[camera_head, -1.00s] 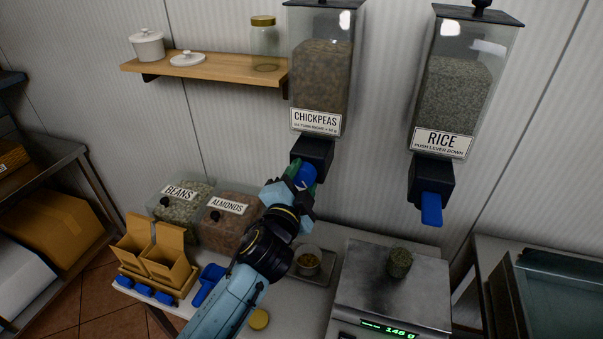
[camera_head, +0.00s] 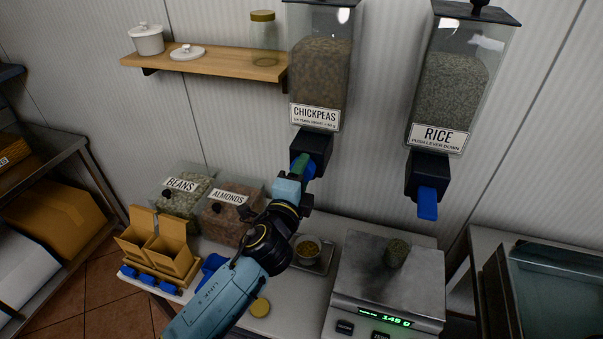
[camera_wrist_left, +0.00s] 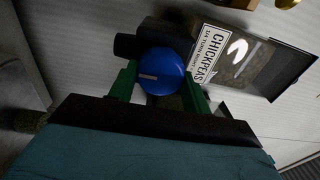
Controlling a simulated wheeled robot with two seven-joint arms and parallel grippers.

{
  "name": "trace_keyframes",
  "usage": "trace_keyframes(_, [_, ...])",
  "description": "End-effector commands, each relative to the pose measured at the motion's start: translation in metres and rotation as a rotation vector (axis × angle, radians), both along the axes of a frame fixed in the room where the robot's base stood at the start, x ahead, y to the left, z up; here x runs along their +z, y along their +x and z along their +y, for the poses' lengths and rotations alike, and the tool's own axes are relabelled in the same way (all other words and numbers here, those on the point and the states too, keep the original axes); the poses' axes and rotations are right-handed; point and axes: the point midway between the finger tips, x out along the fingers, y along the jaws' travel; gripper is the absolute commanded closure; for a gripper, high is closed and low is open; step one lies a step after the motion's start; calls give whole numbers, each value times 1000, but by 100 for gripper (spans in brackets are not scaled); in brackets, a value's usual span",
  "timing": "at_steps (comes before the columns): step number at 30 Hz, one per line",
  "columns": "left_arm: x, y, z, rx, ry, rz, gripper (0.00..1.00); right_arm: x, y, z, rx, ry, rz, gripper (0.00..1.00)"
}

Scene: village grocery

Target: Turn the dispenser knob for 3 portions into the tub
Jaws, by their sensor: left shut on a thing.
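The chickpeas dispenser (camera_head: 321,75) hangs on the wall, with a black outlet block (camera_head: 312,148) below it. Its blue knob (camera_wrist_left: 162,71) faces the left wrist camera. My left gripper (camera_head: 302,166) is shut on the knob, with one green finger on each side of it in the left wrist view. The wrist appears rolled. A small tub (camera_head: 307,248) with chickpeas in it stands on a tray below the outlet. My right gripper is not in view.
The rice dispenser (camera_head: 446,85) with a blue lever hangs to the right. Bins of beans (camera_head: 182,196) and almonds (camera_head: 228,212) stand left of the arm.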

Motion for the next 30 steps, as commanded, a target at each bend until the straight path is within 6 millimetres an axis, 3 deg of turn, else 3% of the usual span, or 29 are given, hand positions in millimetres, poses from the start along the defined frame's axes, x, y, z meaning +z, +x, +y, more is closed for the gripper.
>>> trace_keyframes(11, [0,0,0,0,4,-1,74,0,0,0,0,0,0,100])
trace_keyframes(12, [0,0,0,0,4,-1,48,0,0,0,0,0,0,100])
trace_keyframes(16, [0,0,0,0,4,-1,31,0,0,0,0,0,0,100])
trace_keyframes(26, [0,-1,1,0,3,-1,30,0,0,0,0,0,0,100])
trace_keyframes(30, [-1,-12,4,0,5,-1,30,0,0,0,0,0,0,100])
